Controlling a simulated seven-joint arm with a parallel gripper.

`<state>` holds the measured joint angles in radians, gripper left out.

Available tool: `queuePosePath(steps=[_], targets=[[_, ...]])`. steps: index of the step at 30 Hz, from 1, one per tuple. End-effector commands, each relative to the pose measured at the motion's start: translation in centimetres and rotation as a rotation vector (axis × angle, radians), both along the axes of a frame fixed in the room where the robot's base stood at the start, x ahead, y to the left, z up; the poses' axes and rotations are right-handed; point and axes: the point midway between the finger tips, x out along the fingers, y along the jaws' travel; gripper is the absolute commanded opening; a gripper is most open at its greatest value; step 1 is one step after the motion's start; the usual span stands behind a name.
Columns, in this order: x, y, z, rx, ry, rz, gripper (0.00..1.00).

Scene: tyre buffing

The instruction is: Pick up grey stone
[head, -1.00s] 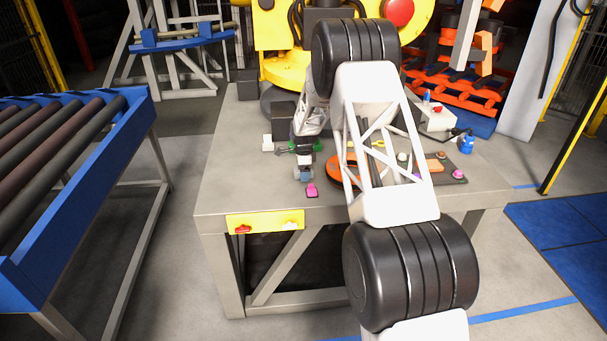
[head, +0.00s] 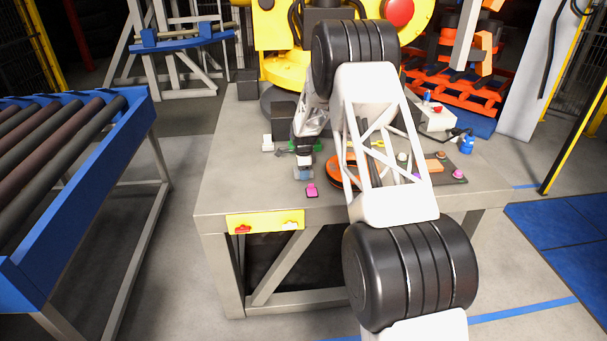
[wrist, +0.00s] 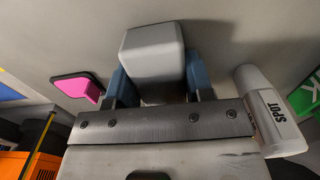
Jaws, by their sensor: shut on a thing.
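The grey stone (wrist: 153,55) is a light grey block with rounded edges. In the wrist view it sits between the two blue fingers of my gripper (wrist: 156,82), which is shut on it. In the head view my gripper (head: 303,173) is low over the front part of the workbench (head: 235,188), left of the large white arm link. The stone is too small there to make out clearly. I cannot tell whether it touches the bench top.
A pink piece on a dark base (head: 311,190) lies just right of my gripper. An orange round thing (head: 340,172) and a dark mat with small coloured items (head: 450,170) lie further right. The bench's left front is clear. A roller conveyor (head: 70,190) stands at left.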

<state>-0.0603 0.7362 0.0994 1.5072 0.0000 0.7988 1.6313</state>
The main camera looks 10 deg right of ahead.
Motion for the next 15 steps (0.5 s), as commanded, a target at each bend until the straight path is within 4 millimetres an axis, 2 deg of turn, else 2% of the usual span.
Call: queuePosePath(steps=[15], targets=[[0.04, 0.0, 0.73, 0.0, -0.001, 0.0, 0.18]])
